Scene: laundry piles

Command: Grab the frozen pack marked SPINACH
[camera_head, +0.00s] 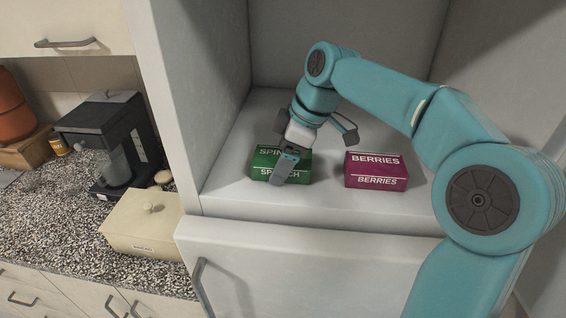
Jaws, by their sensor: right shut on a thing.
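The green pack marked SPINACH (264,164) lies on the white shelf (330,206) inside an open compartment. My right gripper (292,165) reaches down over it from the right and is shut on it. One finger lies across the pack's front face and hides part of the lettering. The other finger is mostly hidden behind the gripper and pack. The pack looks to be still on or very near the shelf. My left gripper is not in view.
A magenta pack marked BERRIES (376,172) sits just right of the green pack, with a small gap between them. The compartment's left wall (178,90) stands close by. A coffee machine (112,145) and a cream box (143,226) stand on the speckled counter at left.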

